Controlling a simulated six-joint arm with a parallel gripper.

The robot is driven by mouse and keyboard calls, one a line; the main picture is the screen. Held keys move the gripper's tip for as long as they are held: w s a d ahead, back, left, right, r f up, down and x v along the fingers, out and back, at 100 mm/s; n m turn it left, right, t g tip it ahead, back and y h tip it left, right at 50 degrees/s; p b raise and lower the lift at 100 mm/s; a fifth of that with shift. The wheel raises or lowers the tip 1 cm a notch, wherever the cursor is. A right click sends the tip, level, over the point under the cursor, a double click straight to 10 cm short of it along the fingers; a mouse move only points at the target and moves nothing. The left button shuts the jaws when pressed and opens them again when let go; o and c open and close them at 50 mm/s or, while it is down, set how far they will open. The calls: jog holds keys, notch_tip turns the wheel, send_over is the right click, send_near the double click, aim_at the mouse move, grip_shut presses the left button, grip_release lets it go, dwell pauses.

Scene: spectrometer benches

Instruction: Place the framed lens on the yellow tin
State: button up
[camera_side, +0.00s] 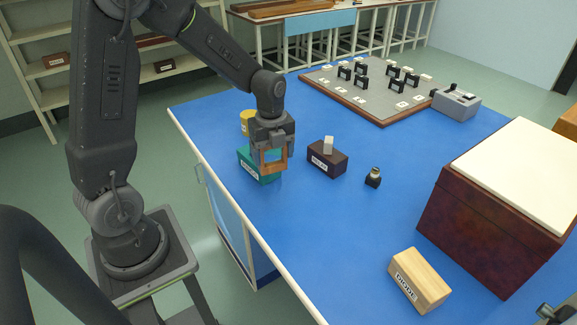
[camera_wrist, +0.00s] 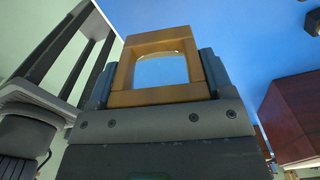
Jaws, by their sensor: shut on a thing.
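The framed lens (camera_side: 273,168) has a square orange-brown wooden frame around a clear lens. It also shows in the wrist view (camera_wrist: 160,97), held between the two fingers. My gripper (camera_side: 272,150) is shut on the frame's sides, and the frame hangs below it in the side view. The yellow tin (camera_side: 246,120) stands on the blue bench, behind and left of my gripper, partly hidden by it. The tin is not visible in the wrist view. The frame is in front of the teal box; the side view does not clearly show the gap between them.
A teal labelled box (camera_side: 249,169) is close by my gripper. A dark labelled box (camera_side: 327,164) with a pale block on it and a small dark part (camera_side: 373,179) stand to the right. A wooden block (camera_side: 419,280) and large red-brown case (camera_side: 480,215) are nearer.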

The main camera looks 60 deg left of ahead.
jog(key=w+a+r+n, duration=0.1)
jog(key=w+a+r, duration=0.1)
jog(key=a, duration=0.7)
jog(key=w+a+r, duration=0.2)
jog(key=a, duration=0.6)
jog(key=s+a+r+n, duration=0.1)
jog(key=s+a+r, duration=0.1)
jog(key=a, duration=0.8)
jog(key=s+a+r, duration=0.2)
jog(key=a, duration=0.7)
send_over(250, 114)
notch_tip(250, 114, down, 7)
jog(key=shift+r, duration=0.15)
jog(key=shift+f, duration=1.95)
jog(key=shift+f, duration=0.1)
jog(key=o, duration=1)
jog(key=shift+c, duration=0.2)
